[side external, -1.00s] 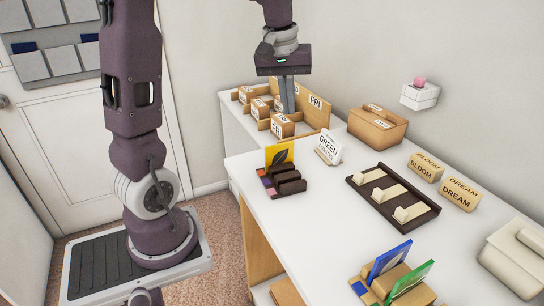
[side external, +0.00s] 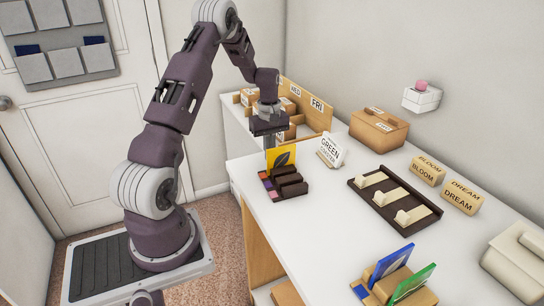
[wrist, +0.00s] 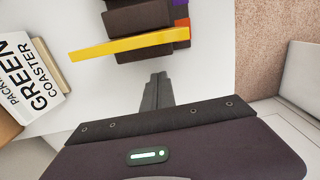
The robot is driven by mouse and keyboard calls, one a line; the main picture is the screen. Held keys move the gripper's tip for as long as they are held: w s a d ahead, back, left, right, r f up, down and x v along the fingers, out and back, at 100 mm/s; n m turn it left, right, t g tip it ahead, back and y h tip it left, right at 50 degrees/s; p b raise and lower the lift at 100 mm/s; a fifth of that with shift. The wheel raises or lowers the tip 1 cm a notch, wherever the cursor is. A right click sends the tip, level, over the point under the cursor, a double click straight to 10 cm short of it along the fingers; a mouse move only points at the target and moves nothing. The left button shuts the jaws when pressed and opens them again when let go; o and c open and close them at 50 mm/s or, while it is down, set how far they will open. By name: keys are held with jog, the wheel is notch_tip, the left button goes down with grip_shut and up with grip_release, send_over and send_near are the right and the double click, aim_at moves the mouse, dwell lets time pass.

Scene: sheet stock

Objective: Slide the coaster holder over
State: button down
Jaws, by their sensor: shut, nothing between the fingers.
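A dark brown slotted holder (side external: 290,186) with a yellow leaf card (side external: 281,158) standing at its back and coloured tiles along its left side is on the white table. I take it to be the coaster holder, beside a white sign (side external: 330,151) reading "GREEN" and "COASTER". In the wrist view the holder (wrist: 138,18) and the card's yellow edge (wrist: 130,45) lie just beyond my fingers. My gripper (wrist: 158,76) is shut and empty, pointing down behind the card. A small gap shows between fingertips and card. In the side view my fingertips are hidden behind the card.
A dark tray (side external: 357,198) with pale pieces lies to the right. A wooden stand (side external: 390,285) with blue and green cards is at the front. Wooden blocks (side external: 427,170) and a wooden box (side external: 379,128) stand along the back. The table between holder and tray is clear.

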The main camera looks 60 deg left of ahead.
jog(key=shift+d, duration=1.05)
jog(key=shift+d, duration=0.15)
jog(key=d, duration=1.2)
jog(key=s+d, duration=0.1)
jog(key=d, duration=0.6)
